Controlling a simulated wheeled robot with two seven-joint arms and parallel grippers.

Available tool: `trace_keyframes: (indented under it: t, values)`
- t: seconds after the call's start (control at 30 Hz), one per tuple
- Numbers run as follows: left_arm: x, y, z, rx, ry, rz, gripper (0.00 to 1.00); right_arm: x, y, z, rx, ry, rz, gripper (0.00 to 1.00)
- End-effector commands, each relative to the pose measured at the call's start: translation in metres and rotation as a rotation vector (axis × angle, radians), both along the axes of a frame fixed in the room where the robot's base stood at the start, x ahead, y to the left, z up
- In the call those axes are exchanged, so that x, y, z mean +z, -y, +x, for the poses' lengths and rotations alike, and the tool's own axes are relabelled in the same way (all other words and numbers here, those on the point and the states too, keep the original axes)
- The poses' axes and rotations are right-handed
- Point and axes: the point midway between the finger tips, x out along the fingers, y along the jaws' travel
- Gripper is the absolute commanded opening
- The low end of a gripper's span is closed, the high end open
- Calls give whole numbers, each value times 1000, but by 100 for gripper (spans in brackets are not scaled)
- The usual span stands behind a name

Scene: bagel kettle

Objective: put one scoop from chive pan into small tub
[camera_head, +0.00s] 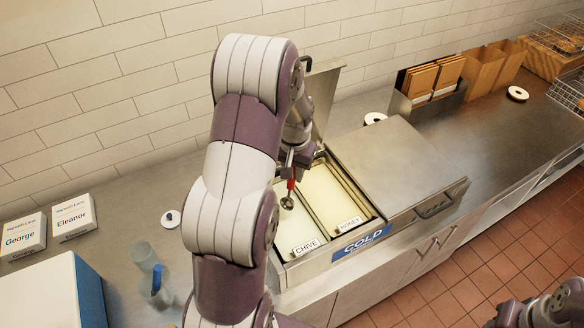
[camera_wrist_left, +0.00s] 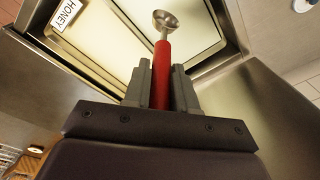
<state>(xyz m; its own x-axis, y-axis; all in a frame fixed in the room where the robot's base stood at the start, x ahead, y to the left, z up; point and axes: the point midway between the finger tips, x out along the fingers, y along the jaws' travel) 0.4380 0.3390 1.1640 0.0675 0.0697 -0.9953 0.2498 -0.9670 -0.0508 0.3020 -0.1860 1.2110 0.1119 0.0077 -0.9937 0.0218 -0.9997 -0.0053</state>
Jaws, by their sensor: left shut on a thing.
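My left gripper (camera_head: 297,160) is shut on the red handle of a metal scoop (camera_head: 288,200), with the scoop's bowl pointing down over the chive pan (camera_head: 292,226). The left wrist view shows the jaws (camera_wrist_left: 160,88) around the red handle (camera_wrist_left: 161,62) and the round scoop bowl (camera_wrist_left: 165,20) beyond them. I cannot tell whether the bowl touches the pale spread. The honey pan (camera_head: 331,198) lies to the right of the chive pan. My right gripper (camera_head: 545,308) is at the lower right corner, mostly cut off.
The cold unit has a raised lid (camera_head: 322,95) behind the pans and a closed steel top (camera_head: 395,165) at right. Two name boxes (camera_head: 72,217) and a blue-white box (camera_head: 60,295) stand at left. Paper bags (camera_head: 483,70) stand at the back right.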

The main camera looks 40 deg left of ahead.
Motion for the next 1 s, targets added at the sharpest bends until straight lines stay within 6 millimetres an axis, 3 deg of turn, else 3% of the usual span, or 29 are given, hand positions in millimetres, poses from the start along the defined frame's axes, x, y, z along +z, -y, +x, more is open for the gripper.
trace_keyframes:
  t: [0.03, 0.1, 0.5, 0.7, 1.0]
  values:
    - [-16, 0, 0, 0, -1, 0, 0, -14, 0, 0, 0, 0, 0, 43]
    - [-28, 0, -1, 0, -2, 0, 0, -24, 0, 0, 0, 0, 0, 43]
    - [-88, 0, 0, 0, 0, 0, 0, -64, 0, 0, 0, 0, 0, 43]
    - [-104, -1, -1, 0, 0, 0, 0, -74, 0, 0, 0, 0, 0, 43]
    - [-106, -1, 0, -1, 1, 0, 0, -75, 0, 0, 0, 1, 0, 43]
